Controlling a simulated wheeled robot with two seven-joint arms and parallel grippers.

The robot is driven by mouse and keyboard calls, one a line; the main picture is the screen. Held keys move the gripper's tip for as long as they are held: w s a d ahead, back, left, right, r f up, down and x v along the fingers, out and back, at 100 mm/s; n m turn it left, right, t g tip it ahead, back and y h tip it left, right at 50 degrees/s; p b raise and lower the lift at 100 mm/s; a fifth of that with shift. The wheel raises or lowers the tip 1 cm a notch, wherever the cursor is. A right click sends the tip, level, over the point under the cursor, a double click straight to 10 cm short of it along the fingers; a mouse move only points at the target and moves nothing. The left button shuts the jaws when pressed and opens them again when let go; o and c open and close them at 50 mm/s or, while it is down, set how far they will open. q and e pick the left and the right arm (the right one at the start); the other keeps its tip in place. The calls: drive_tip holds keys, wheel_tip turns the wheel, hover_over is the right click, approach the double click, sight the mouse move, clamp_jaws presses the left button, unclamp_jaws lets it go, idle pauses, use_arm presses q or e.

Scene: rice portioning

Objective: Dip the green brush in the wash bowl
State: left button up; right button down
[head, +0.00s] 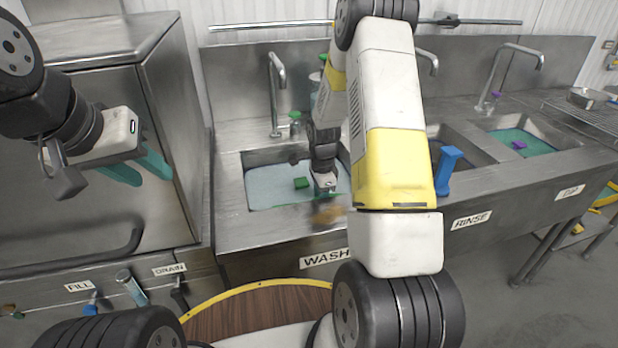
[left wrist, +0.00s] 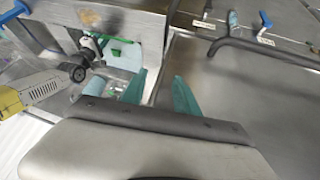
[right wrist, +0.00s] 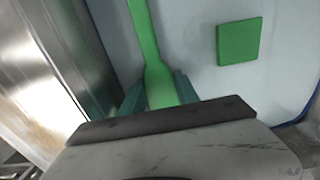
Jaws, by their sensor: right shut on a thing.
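The wash bowl (head: 262,190) is a sunken basin of pale blue water in the steel counter, above the WASH label. My right gripper (head: 326,190) is low over its front part. In the right wrist view its teal fingers are shut on the green brush (right wrist: 146,40), which extends away over the pale basin surface. I cannot tell whether the brush touches the water. A flat green block (head: 302,183) lies in the bowl, apart from the brush; it also shows in the right wrist view (right wrist: 239,41). My left gripper (head: 142,170) is open and empty, left of the sink.
A faucet (head: 277,95) stands behind the wash bowl, with a green-capped bottle (head: 295,122) nearby. A blue upright object (head: 447,170) is by the rinse basin. A teal basin (head: 522,141) with a purple item is at right. A large steel cabinet (head: 80,130) stands left.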

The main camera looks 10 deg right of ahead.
drive_tip(key=shift+f, duration=3.85)
drive_tip(key=shift+r, duration=0.1)
wheel_tip(320, 180, up, 23)
drive_tip(key=shift+f, duration=0.2)
idle(0.4)
